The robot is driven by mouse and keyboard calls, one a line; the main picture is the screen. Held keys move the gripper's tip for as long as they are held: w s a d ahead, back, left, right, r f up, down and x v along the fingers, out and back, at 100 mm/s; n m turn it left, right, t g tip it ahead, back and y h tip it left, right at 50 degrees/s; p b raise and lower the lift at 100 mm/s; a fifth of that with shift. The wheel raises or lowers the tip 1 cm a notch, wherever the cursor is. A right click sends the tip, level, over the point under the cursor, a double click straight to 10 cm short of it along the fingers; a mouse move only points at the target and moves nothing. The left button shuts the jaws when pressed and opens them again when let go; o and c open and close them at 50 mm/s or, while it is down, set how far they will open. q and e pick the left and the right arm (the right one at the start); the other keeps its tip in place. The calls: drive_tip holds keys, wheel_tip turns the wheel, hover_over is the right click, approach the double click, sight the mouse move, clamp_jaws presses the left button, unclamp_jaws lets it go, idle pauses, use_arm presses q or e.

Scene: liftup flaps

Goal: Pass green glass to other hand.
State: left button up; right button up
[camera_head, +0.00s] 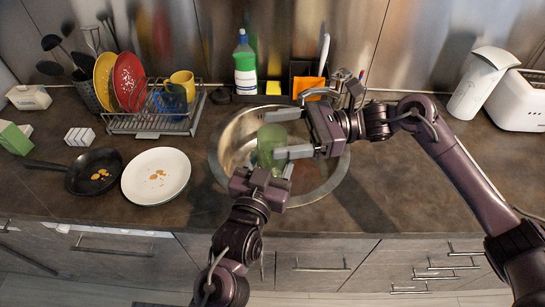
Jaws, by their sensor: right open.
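The green glass (268,146) is a translucent tumbler over the sink bowl, in the middle of the head view. My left gripper (270,165) comes up from below and is shut on the lower part of the glass, partly hiding it. My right gripper (272,135) comes in from the right and is open. Its two fingers lie on the far and near sides of the glass's upper part; whether they touch it cannot be told.
The round steel sink (226,137) lies beneath both grippers. Behind it stand a green soap bottle (245,68) and a dark caddy with an orange cloth (308,86). A dish rack (150,124), white plate (156,175) and pan (94,171) are at left.

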drive_tip(key=d, duration=0.9)
drive_tip(key=s+a+f+m+g+y, duration=0.1)
drive_tip(key=s+f+m+g+y, duration=0.1)
drive_tip(key=s+f+m+y, duration=0.65)
drive_tip(key=s+a+f+m+g+h, duration=0.1)
drive_tip(key=s+m, duration=0.4)
drive_tip(key=s, duration=0.8)
drive_tip(key=d+f+m+t+h, duration=0.1)
drive_tip(key=f+m+t+h, duration=0.15)
drive_tip(key=f+m, duration=0.5)
drive_tip(key=w+d+f+m+t+h, duration=0.15)
drive_tip(key=f+m+h, duration=0.25)
drive_tip(key=f, duration=0.6)
drive_tip(key=d+f+m+t+h, duration=0.25)
drive_tip(key=f+m, duration=0.25)
drive_tip(key=f, duration=0.3)
drive_tip(key=s+d+f+m+h, duration=0.55)
drive_tip(key=d+f+m, duration=0.25)
drive_tip(key=f, duration=0.3)
drive_tip(key=s+d+f+m+h, duration=0.4)
drive_tip(key=d+f+m+h, duration=0.3)
drive_tip(key=f, duration=0.5)
drive_tip(key=s+a+f+m+h, duration=0.4)
drive_tip(key=s+a+f+m, duration=0.3)
drive_tip(key=a+f, duration=0.2)
drive_tip(key=shift+s+f+m+g, duration=0.25)
drive_tip(key=shift+m+g, duration=0.05)
drive_tip(key=shift+g, duration=0.15)
